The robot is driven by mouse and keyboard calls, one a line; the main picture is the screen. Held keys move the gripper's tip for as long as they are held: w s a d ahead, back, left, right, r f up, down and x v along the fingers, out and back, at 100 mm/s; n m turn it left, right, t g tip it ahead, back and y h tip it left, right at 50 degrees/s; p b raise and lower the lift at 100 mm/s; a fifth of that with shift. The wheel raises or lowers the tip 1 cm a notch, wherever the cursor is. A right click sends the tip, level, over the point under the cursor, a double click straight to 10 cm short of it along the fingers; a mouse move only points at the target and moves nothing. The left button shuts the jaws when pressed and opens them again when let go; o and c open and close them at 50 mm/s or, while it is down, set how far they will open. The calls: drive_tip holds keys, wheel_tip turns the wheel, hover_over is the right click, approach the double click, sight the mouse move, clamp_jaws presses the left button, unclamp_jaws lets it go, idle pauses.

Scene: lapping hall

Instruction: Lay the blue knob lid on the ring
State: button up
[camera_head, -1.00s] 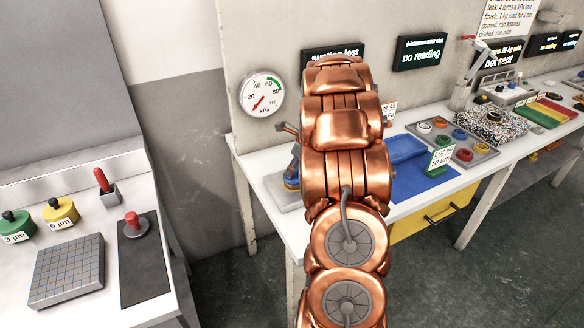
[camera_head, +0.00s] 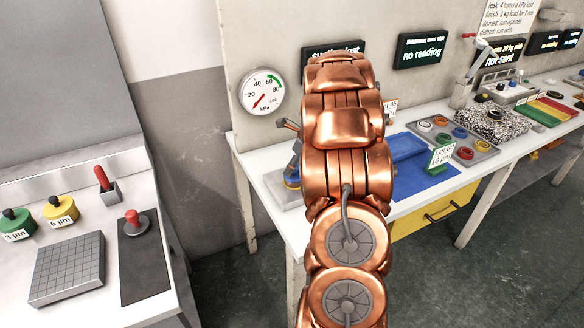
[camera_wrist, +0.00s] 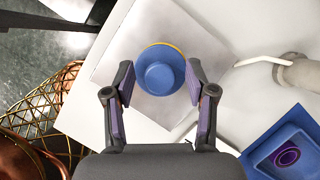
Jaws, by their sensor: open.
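In the wrist view, the blue knob lid (camera_wrist: 161,78) shows from above as a round blue disc with a smaller round knob in its middle. A thin yellow-orange arc, seemingly the ring (camera_wrist: 176,47), shows along its upper edge; the rest is hidden under the blue. I cannot tell how evenly the lid sits on it. Both are over a pale square plate (camera_wrist: 110,62). My gripper (camera_wrist: 160,84) is open, one finger on each side of the lid, with no clear contact. In the head view, my arm mostly hides this spot; a bit of blue (camera_head: 291,178) shows.
Blue trays (camera_head: 425,180) lie right of my arm, with a Lot 60 sign (camera_head: 441,157). Beyond stands a grey tray (camera_head: 476,152) with several coloured rings. In the wrist view, a pale pipe-like fitting (camera_wrist: 296,72) is at right, near a blue tray (camera_wrist: 262,150).

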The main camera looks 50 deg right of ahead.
drive_tip(key=b+v, duration=0.1)
drive_tip(key=v, duration=1)
drive_tip(key=shift+r+b, duration=0.2)
drive_tip(key=shift+b, duration=0.15)
drive_tip(key=s+a+n+g, duration=0.25)
drive_tip(key=a+n, duration=0.55)
drive_tip(key=a, duration=0.6)
drive_tip(key=s+a+n+g, duration=0.1)
drive_tip(key=s+a+n, duration=0.45)
drive_tip(key=a, duration=0.75)
drive_tip(key=s+a+f+n+g, duration=0.1)
drive_tip(key=s+a+f+n, duration=0.1)
drive_tip(key=s+a+n, duration=0.4)
drive_tip(key=s+a+f+n+g+h, duration=0.1)
drive_tip(key=s+a+n, duration=0.5)
drive_tip(key=s+n, duration=0.6)
drive_tip(key=shift+f+n, duration=0.35)
drive_tip(key=shift+f, duration=0.05)
drive_tip(key=shift+s+a+g, duration=0.1)
drive_tip(key=shift+g, duration=0.15)
wheel_tip(320, 180, up, 3)
drive_tip(key=shift+f+p, duration=0.25)
drive_tip(key=shift+p, duration=1)
